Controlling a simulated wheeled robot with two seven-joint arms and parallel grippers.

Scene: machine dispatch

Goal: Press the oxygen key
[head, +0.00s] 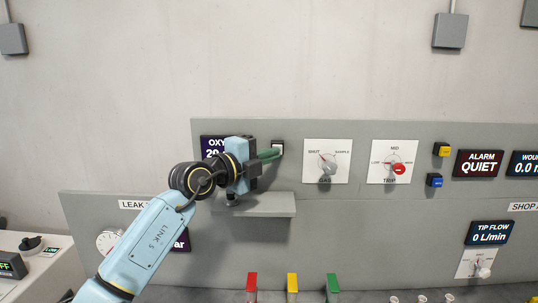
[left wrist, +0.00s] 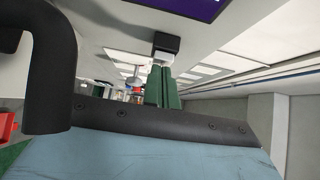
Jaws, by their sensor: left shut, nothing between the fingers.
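A small white key in a black frame (head: 278,147), just right of the oxygen display (head: 212,142), sits on the grey wall panel. It also shows in the left wrist view as a black-and-white block (left wrist: 167,43). My left gripper (head: 276,154) is shut and empty, its green fingertips at the lower edge of this key in the head view. In the left wrist view the fingertips (left wrist: 161,69) are close by the key; I cannot tell whether they touch it. My left gripper covers part of the oxygen display. My right gripper is not in view.
A grey ledge (head: 265,204) juts out below my left gripper. To the right are the gas dial (head: 327,163), the trip dial (head: 393,164), a yellow button (head: 442,149) and a blue button (head: 434,180). Red, yellow and green-topped items (head: 292,282) stand below.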

